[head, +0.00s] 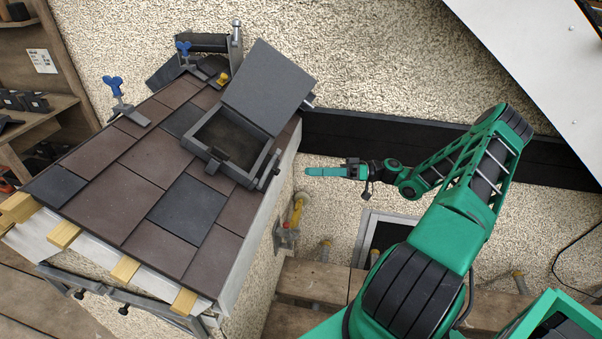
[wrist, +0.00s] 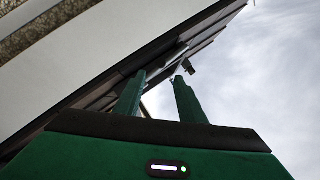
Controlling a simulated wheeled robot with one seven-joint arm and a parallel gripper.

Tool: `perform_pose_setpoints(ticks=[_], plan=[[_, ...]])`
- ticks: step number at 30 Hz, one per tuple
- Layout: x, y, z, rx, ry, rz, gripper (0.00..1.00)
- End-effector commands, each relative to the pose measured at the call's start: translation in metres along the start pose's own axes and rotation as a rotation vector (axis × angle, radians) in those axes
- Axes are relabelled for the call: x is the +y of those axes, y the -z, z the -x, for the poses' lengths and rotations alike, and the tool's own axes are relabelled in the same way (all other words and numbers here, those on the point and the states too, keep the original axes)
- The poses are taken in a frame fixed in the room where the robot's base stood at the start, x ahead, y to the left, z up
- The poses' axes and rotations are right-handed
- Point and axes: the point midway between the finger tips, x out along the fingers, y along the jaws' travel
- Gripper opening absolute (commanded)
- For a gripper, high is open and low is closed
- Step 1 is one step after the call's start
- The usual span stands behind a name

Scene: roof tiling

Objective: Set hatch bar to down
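The grey roof hatch (head: 213,157) sits in the tiles, with its lid (head: 265,87) raised and leaning back. A small dark bar (head: 268,170) with knob-like ends lies along the hatch frame's right side; it may be the hatch bar, but I cannot tell its setting. My gripper (head: 309,171) is to the right of the hatch, beyond the roof edge, pointing left and apart from the bar. In the wrist view my gripper (wrist: 160,77) has two green fingers spread with nothing visible between them. The hatch does not show clearly there.
Brown and dark tiles (head: 160,157) cover the sloping roof. Blue-handled clamps (head: 115,88) stand at its upper left. A yellow and red fitting (head: 296,212) is on the wall below the roof edge. A dark beam (head: 400,140) runs behind my arm. The wrist view shows the roof edge and sky.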

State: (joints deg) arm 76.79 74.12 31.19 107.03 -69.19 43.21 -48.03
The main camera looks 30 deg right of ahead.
Motion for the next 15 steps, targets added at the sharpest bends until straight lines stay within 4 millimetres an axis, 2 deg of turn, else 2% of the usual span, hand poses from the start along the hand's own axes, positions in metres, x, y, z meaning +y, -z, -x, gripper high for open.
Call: perform_pose_setpoints(ticks=[5,13,14,15], plan=[[0.0001,0.0003,0.0120,0.000,-0.001,0.002,0.36],[-0.0001,0.0001,0.0130,0.000,0.000,0.001,0.36],[-0.0001,0.0001,0.0129,0.000,0.000,0.001,0.31],[-0.0001,0.0001,0.0125,-0.002,0.000,0.001,0.22]])
